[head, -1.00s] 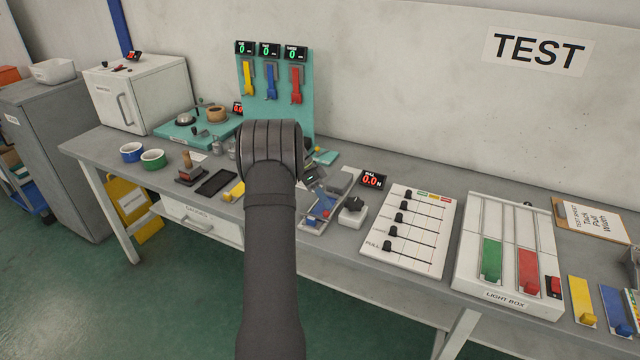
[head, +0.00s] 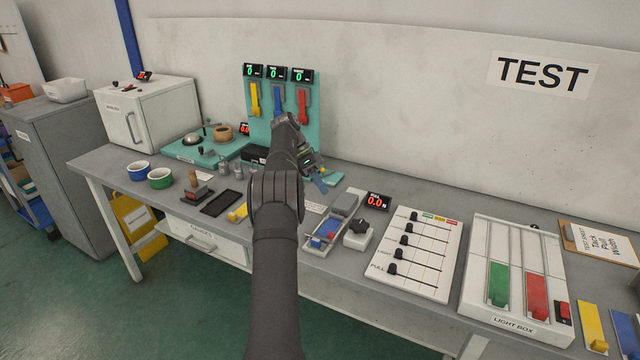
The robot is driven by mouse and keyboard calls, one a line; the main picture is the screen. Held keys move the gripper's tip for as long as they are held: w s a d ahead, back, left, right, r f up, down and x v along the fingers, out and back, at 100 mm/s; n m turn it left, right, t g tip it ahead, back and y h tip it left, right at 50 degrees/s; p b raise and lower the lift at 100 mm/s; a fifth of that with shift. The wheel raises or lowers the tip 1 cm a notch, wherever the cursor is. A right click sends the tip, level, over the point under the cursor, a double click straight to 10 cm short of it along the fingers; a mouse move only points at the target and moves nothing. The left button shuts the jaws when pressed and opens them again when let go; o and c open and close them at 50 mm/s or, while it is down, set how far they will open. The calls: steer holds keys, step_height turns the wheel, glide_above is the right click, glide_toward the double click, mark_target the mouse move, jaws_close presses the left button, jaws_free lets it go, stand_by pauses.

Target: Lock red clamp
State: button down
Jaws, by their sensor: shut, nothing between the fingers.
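A small red part (head: 333,236), which looks like the red clamp, sits in a grey bench fixture (head: 345,207) with a blue piece beside it. It is too small to tell whether it is up or down. My gripper (head: 313,167) is shut and empty above the back of the bench, behind and a little left of the fixture. It is apart from the red part. My arm partly covers the wrist and fingers, and the fingertips are not clear.
A black-knobbed block (head: 357,236) and a red readout (head: 375,201) showing 0.0 stand right of the fixture. A slider panel (head: 415,253) and light box (head: 517,275) lie further right. A teal panel (head: 268,130) with yellow, blue and red hanging pieces stands behind my arm.

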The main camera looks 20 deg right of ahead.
steer(key=shift+w+a+r, duration=0.1)
steer(key=shift+w+r, duration=0.15)
steer(key=shift+r, duration=0.1)
steer(key=shift+s, duration=0.1)
stand_by(0.4)
steer(key=s+f, duration=0.1)
steer(key=f, duration=0.1)
steer(key=s+d+f, duration=0.1)
steer(key=s+f, duration=0.3)
steer(key=f, duration=0.1)
steer(key=shift+d, duration=0.15)
steer(key=shift+w+a+f+n, duration=0.15)
steer(key=shift+a+n, duration=0.2)
steer(key=shift+n, duration=0.05)
steer(key=shift+w+a+f+n+t+h, duration=0.2)
steer(key=shift+a+f+n+t+h, duration=0.25)
steer(key=shift+n, duration=0.45)
steer(key=shift+a+r, duration=0.1)
